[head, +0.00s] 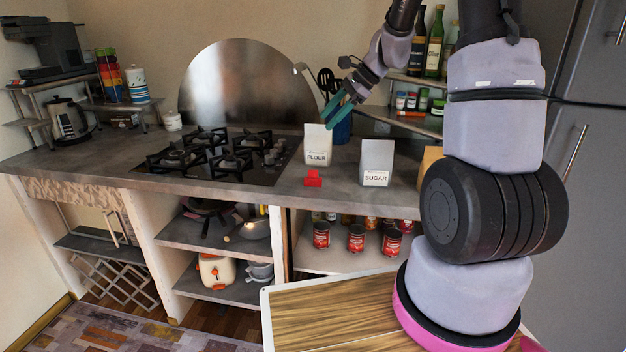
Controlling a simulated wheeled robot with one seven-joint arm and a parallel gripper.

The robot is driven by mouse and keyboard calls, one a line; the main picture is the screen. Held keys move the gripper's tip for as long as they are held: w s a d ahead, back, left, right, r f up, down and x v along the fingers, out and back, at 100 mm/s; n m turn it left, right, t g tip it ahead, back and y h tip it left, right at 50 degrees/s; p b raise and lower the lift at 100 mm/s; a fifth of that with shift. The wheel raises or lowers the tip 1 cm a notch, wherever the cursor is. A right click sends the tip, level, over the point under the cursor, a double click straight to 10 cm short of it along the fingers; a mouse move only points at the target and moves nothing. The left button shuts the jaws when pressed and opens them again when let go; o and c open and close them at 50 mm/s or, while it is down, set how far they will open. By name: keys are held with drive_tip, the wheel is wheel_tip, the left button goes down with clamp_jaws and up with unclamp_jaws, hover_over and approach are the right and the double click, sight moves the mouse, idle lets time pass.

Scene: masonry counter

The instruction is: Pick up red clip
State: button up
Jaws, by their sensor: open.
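The red clip (313,178) is small and sits on the grey counter near its front edge, just in front of the white flour box (317,146). My gripper (337,108) is up above the counter, behind and to the right of the flour box in the picture, with its teal fingers pointing down and left. It is open, and I see nothing held in it. The gripper is apart from the red clip, higher in the picture. The clip is in plain view.
A white sugar box (376,163) stands right of the clip. A black gas stove (215,155) is to the left. A blue utensil holder (340,128) stands behind the flour box. The counter (338,183) is bare between the clip and the sugar box.

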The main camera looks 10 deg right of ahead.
sight(312, 180)
drive_tip(key=w+f+m, duration=0.2)
drive_tip(key=f, duration=0.4)
drive_tip(key=w+f+m, duration=0.2)
drive_tip(key=w+f, duration=0.1)
drive_tip(key=f, duration=0.3)
drive_tip(key=w+f+m+y, duration=0.1)
drive_tip(key=w+f+m, duration=0.1)
drive_tip(key=f, duration=0.5)
drive_tip(key=shift+w+a, duration=0.35)
drive_tip(key=shift+w, duration=0.3)
drive_tip(key=shift+a+r+x, duration=0.1)
drive_tip(key=shift+a+x, duration=0.05)
drive_tip(key=shift+x, duration=1.4)
drive_tip(key=shift+a+r+x, duration=0.1)
drive_tip(key=shift+x, duration=1.4)
clamp_jaws()
